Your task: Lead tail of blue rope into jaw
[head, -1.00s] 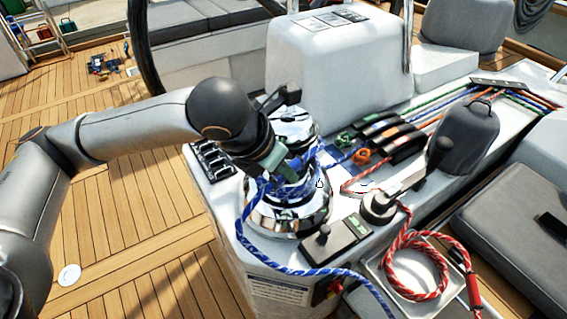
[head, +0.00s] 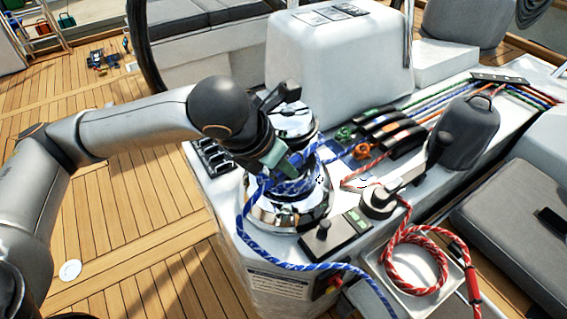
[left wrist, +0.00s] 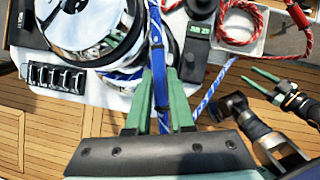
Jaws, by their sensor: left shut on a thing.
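The chrome winch (head: 290,215) stands on the white console, with blue rope (head: 262,246) wrapped around its drum. My left gripper (head: 285,166) is at the near left side of the winch, just below its top. In the left wrist view its green fingers (left wrist: 158,92) are shut on the blue rope (left wrist: 171,86), which runs between them. The winch also shows in the left wrist view (left wrist: 85,25). The self-tailing jaw near the winch top is mostly hidden by my arm and gripper. My right gripper (left wrist: 262,84) shows in the left wrist view, its fingers apart and empty.
Rope clutches (head: 390,132) and an orange rope lie behind the winch. A control panel (head: 335,235), a black lever and a white tray (head: 385,283) with coiled red rope (head: 412,262) are to the right.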

